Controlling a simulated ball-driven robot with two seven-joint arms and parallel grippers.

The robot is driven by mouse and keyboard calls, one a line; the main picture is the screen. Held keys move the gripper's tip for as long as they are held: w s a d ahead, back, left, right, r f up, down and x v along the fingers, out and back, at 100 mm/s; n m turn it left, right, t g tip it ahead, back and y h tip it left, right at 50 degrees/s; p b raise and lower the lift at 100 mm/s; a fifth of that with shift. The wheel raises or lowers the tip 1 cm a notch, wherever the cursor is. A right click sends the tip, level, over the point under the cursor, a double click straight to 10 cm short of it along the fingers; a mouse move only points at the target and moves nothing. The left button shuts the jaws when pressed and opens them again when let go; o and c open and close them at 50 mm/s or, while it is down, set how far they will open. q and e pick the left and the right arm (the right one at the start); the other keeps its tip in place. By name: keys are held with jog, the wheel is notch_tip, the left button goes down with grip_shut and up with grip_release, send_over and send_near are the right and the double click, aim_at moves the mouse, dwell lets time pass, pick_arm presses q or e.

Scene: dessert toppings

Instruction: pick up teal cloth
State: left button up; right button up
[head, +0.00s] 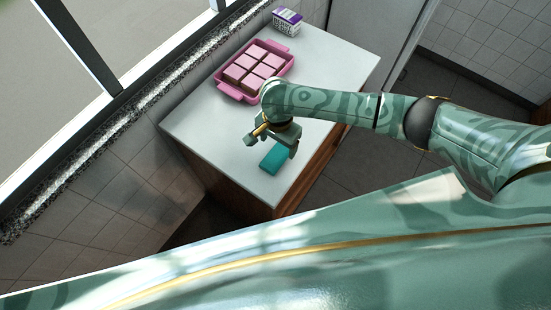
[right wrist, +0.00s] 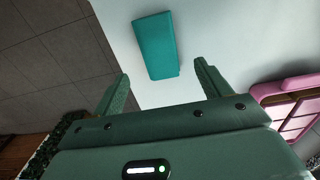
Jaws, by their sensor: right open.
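The teal cloth (head: 274,159) is a small folded rectangular block lying flat on the white counter top, near its front corner in the head view. It also shows in the right wrist view (right wrist: 157,45), beyond and roughly between the two fingers. My right gripper (head: 272,143) hovers above the counter right beside the cloth and partly overlaps it in the head view. In the right wrist view the right gripper (right wrist: 162,84) has its fingers wide apart with nothing between them. My left gripper is not in view.
A pink tray (head: 228,90) with several pink-topped squares stands on the white counter (head: 205,122) behind my right gripper. A purple and white box (head: 287,22) stands at the far end. The counter's edge drops to a tiled floor close to the cloth.

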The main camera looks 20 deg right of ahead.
aim_at(277, 154)
notch_tip(277, 154, down, 5)
jog(key=b, duration=0.2)
jog(key=shift+a+f+b, duration=0.1)
jog(key=shift+f+b, duration=0.1)
jog(key=shift+b, duration=0.2)
jog(key=shift+r, duration=0.15)
jog(key=c, duration=1.1)
jog(key=shift+o, duration=0.2)
jog(key=shift+r, duration=0.1)
jog(key=shift+r+p, duration=0.25)
jog(key=shift+p, duration=0.05)
notch_tip(277, 154, up, 2)
jog(key=shift+r+p, duration=0.25)
jog(key=shift+p, duration=0.4)
jog(key=s+d+r+p, duration=0.6)
jog(key=s+d+r, duration=0.3)
jog(key=d, duration=0.1)
jog(key=shift+d+r, duration=0.4)
